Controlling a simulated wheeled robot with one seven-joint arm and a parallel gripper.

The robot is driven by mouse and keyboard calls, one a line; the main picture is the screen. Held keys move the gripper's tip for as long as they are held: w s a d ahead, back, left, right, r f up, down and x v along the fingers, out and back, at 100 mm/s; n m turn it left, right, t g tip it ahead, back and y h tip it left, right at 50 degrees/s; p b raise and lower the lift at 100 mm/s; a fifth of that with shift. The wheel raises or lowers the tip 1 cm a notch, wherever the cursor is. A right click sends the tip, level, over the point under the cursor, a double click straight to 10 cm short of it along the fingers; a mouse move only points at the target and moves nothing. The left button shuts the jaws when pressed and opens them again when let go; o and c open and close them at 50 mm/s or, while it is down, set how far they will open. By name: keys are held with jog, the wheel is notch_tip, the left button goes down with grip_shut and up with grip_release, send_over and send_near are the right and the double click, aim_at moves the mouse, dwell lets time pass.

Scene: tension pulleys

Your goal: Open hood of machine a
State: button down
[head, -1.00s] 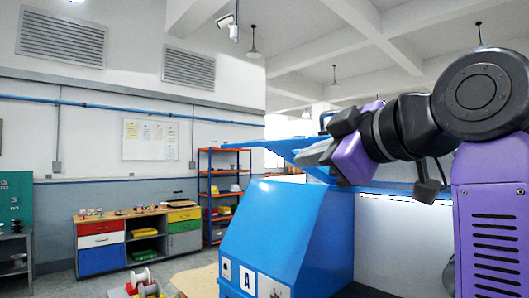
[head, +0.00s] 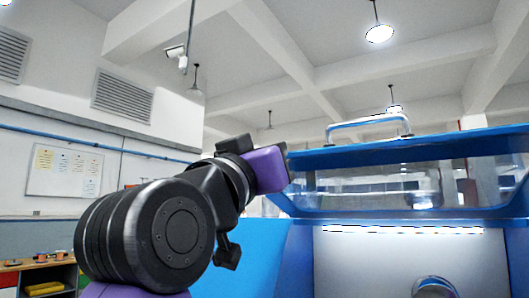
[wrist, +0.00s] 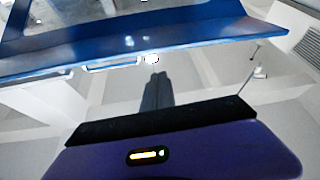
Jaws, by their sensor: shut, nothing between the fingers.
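The hood of the blue machine (head: 255,262) is a blue frame (head: 440,150) with a clear window and a pale handle (head: 368,124) on its upper edge. It stands raised, with the white interior (head: 410,262) showing below it. My gripper (head: 286,160) is just left of the hood in the head view; its fingers are mostly hidden there. In the wrist view my gripper's dark fingers (wrist: 157,78) are together and empty, pointing towards the hood's blue edge (wrist: 190,42) and its handle (wrist: 112,65). A gap shows between fingertips and hood. The machine's letter is out of view now.
A low cabinet (head: 48,277) with coloured drawers is at the lower left. A whiteboard (head: 64,171) hangs on the left wall. A lamp (head: 380,33) hangs from the ceiling. The space above the hood looks clear.

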jog(key=w+d+r+m+h+p, duration=0.2)
jog(key=w+d+r+p, duration=0.2)
jog(key=w+d+r, duration=0.25)
jog(key=shift+s+a+f, duration=0.15)
jog(key=shift+f, duration=0.8)
jog(key=shift+s+a+f, duration=0.1)
jog(key=shift+f, duration=0.8)
notch_tip(320, 180, down, 18)
jog(key=s+a+t+h+b, duration=0.1)
jog(key=b, duration=1.5)
jog(key=shift+s, duration=0.25)
jog(key=shift+r, duration=0.2)
